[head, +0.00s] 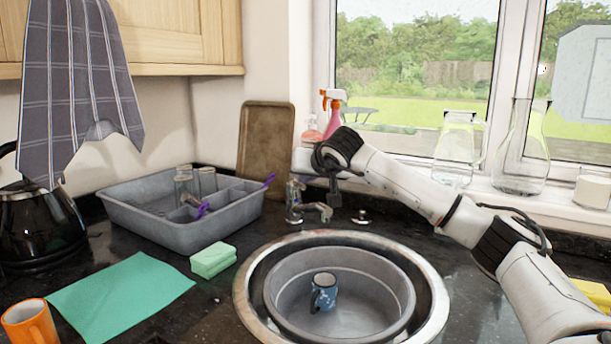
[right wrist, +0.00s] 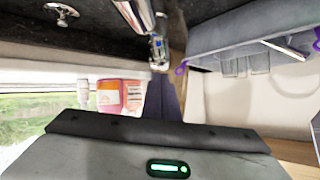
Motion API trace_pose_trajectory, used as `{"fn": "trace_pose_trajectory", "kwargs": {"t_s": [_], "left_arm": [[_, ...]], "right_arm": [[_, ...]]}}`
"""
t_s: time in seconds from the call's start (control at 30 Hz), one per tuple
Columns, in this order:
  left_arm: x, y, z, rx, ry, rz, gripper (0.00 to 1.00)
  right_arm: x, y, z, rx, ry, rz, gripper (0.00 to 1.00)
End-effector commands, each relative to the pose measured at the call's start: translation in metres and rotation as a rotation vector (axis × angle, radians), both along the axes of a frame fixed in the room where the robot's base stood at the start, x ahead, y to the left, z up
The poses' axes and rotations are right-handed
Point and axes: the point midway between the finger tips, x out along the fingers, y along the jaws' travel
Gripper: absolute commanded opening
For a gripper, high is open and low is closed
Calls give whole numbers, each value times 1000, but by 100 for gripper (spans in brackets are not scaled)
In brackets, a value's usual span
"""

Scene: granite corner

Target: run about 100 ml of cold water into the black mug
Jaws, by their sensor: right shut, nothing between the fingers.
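A dark blue mug with pale markings (head: 323,291) stands upright in the round grey basin (head: 392,317) inside the sink; I see no plainly black mug. The chrome tap (head: 295,198) stands behind the sink, with its spout towards the basin; it also shows in the right wrist view (right wrist: 158,45). I see no water running. My right gripper (head: 334,203) points down, shut and empty, just right of the tap spout; I cannot tell whether they touch. A small chrome fitting (head: 361,217) is on the counter to its right. My left gripper is out of view.
A grey tub (head: 165,233) with glasses stands left of the tap, a green sponge (head: 213,260) and cloth (head: 120,293) in front. An orange mug (head: 30,323) is at front left. Spray bottles and glass vessels (head: 520,160) line the windowsill. A baking tray (head: 265,150) leans behind.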

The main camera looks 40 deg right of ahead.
Motion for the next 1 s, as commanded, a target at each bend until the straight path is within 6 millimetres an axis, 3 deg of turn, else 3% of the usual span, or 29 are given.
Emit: {"fn": "trace_pose_trajectory", "kwargs": {"t_s": [0.03,0.23,0.37,0.57,0.6,0.7,1.0], "left_arm": [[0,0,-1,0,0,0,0],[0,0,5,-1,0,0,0],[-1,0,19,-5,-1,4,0],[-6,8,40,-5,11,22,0],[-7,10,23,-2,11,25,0],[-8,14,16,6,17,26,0],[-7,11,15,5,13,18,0]], "right_arm": [[-1,4,-17,8,37,3,0],[-1,3,-12,8,37,3,0],[-2,-2,6,7,32,-1,0],[-4,-16,48,1,8,-9,0],[-13,-9,42,-2,6,-4,0],[-33,0,52,-5,2,-5,0],[-75,21,77,-2,-1,-8,0]]}}
